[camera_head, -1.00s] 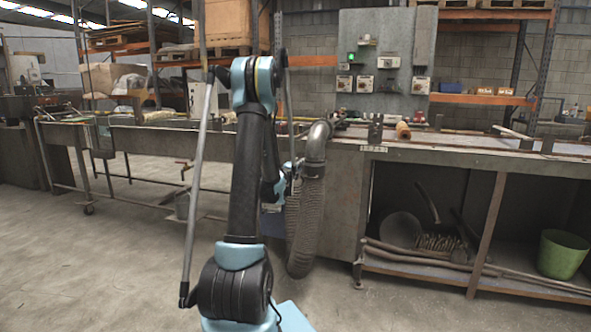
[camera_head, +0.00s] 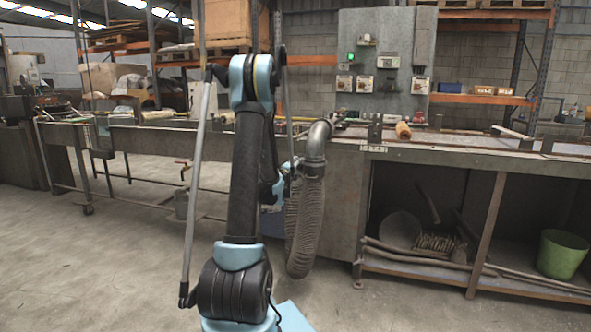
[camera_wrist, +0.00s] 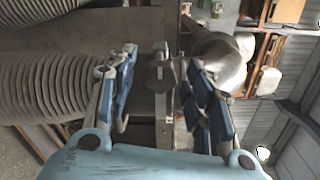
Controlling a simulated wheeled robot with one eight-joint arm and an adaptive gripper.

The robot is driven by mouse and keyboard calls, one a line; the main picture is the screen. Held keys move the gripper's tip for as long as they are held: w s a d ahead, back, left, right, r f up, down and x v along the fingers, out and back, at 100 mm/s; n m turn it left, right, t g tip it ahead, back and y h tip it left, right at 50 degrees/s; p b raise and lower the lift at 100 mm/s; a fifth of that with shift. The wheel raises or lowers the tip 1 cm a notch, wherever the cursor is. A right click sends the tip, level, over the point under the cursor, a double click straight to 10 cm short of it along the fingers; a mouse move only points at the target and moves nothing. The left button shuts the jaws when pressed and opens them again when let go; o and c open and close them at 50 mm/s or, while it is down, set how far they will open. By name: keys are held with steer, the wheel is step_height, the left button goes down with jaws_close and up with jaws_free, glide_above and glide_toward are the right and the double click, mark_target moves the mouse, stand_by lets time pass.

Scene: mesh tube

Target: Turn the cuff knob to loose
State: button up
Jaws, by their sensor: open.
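In the wrist view, a small grey knob (camera_wrist: 160,74) on a metal cuff (camera_wrist: 162,108) shows between my fingers, apart from both as far as I can tell. Which setting it is on cannot be read. The cuff sits between the ribbed mesh tube (camera_wrist: 52,85) at left and a shiny steel elbow pipe (camera_wrist: 218,62) at right. My gripper (camera_wrist: 159,68) is open, with a finger on either side of the knob. In the head view, the tube (camera_head: 308,225) hangs below the elbow pipe (camera_head: 318,142); my gripper (camera_head: 284,180) is beside their joint, partly hidden behind my arm.
A long metal workbench (camera_head: 450,150) runs to the right, with a shelf beneath holding a green bucket (camera_head: 562,253) and pipes. A control panel (camera_head: 385,60) stands behind it. A grey bucket (camera_head: 182,204) is on the left. The concrete floor (camera_head: 100,270) at front left is clear.

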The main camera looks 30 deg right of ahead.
steer(key=v, duration=1)
steer(key=shift+s+a, duration=0.2)
steer(key=shift+s, duration=0.05)
steer(key=shift+a, duration=0.1)
